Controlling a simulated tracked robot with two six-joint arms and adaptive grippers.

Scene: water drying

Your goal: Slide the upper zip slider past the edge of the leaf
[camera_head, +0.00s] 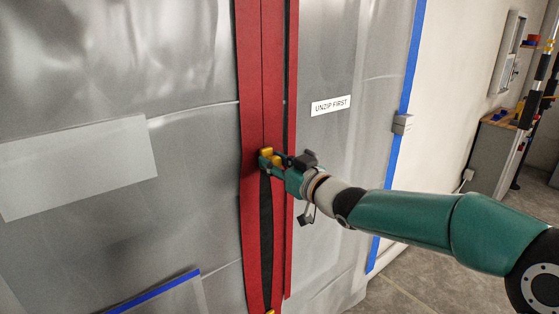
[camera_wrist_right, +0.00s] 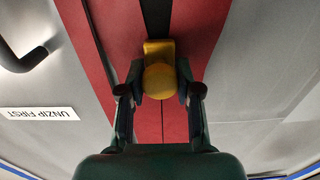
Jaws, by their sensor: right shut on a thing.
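The upper zip slider (camera_head: 267,154) is a yellow block on the red zip strip (camera_head: 250,80) of the grey sheet wall. It also shows in the right wrist view (camera_wrist_right: 159,78), with a round yellow knob facing the camera. My right gripper (camera_head: 270,163) is shut on it, one finger on each side. Above the slider the zip is a closed thin line. Below it a narrow dark gap (camera_head: 266,230) opens between the red edges. A second yellow slider (camera_head: 270,312) is partly cut off at the bottom edge. I cannot pick out the leaf's edge for certain.
An "UNZIP FIRST" label (camera_head: 331,105) is on the sheet right of the zip. Blue tape (camera_head: 410,65) runs down the sheet's right side, beside a small grey box (camera_head: 402,124). A dark curved bar (camera_wrist_right: 25,60) shows in the wrist view.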

